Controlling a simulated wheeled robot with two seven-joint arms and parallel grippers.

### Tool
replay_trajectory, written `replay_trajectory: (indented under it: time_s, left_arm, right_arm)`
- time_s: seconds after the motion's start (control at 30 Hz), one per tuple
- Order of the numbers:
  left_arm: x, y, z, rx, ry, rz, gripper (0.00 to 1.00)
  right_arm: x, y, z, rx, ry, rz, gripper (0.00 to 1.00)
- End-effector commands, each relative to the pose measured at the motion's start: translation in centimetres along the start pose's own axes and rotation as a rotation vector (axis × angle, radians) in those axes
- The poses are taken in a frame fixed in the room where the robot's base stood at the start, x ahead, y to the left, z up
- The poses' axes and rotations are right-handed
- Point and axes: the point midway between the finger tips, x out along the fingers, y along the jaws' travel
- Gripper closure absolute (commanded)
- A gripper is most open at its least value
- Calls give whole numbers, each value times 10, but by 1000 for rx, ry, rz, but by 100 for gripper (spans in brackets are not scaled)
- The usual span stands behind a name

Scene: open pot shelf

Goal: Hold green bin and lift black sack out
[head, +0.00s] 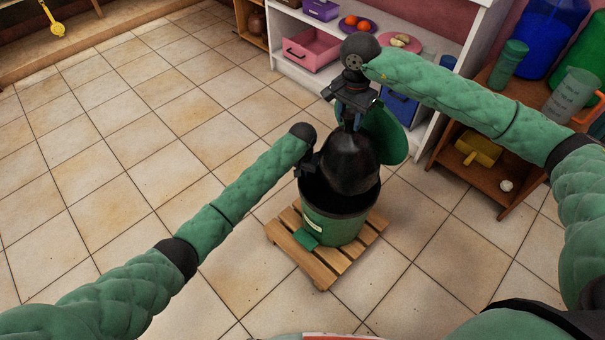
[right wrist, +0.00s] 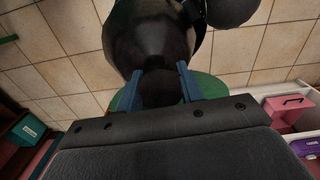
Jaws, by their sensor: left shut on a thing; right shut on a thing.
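The green bin (head: 332,228) stands upright with its dark mouth open, and its green lid (head: 391,135) is raised behind it. The black sack (head: 347,165) is above and partly within the bin mouth; its lower end is hidden by the rim. My right gripper (head: 352,116) is over the bin, shut on the sack's narrow neck. In the right wrist view its two blue fingers (right wrist: 160,88) pinch the neck, and the sack's body (right wrist: 150,35) bulges beyond. My left gripper (head: 306,168) is at the bin's left rim, shut on it; its fingertips are partly hidden.
The bin stands on a wooden slatted pallet (head: 290,258) on the tiled floor. Behind is a white shelf (head: 292,68) with a pink drawer (head: 311,50). A brown shelf (head: 487,190) is to the right. Open floor lies to the left.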

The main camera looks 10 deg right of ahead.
Motion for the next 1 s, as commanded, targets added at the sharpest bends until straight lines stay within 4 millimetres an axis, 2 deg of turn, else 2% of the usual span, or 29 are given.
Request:
replay_trajectory:
  time_s: [0.2,0.23,0.33,0.37,0.77,1.0]
  left_arm:
    - [1,0,1,1,-3,-2,100]
    - [1,0,1,1,-3,-2,86]
    - [1,0,1,1,-2,-1,66]
    - [1,0,1,1,-2,-1,62]
    - [-4,0,0,0,0,0,62]
    - [-28,0,0,0,1,0,62]
  right_arm:
    - [-2,0,0,0,1,-2,100]
    - [-2,0,0,0,1,-2,100]
    - [-2,0,0,0,1,-2,100]
    - [-2,0,0,0,1,-2,100]
    - [-2,0,0,0,1,-2,100]
    - [-2,0,0,0,1,-2,100]
